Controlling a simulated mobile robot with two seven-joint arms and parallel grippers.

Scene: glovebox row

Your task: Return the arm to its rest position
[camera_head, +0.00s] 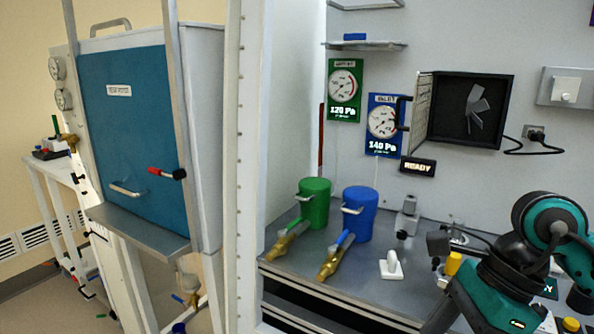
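A teal and black arm (505,270), which looks like my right arm, reaches in from the right edge over the bench. It is bent, with a large round joint (553,225) at the upper right. A dark grey block (438,243) shows beside it on the left; I cannot tell whether it belongs to the gripper. No fingertips can be made out clearly, and nothing is seen held. My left arm and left gripper are not in view.
The bench (345,292) bears a green canister (314,203), a blue canister (359,214), two brass valves and a white hook-like piece (391,265). A wall box (465,110) stands with its door open. A teal-fronted cabinet (130,130) stands at left.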

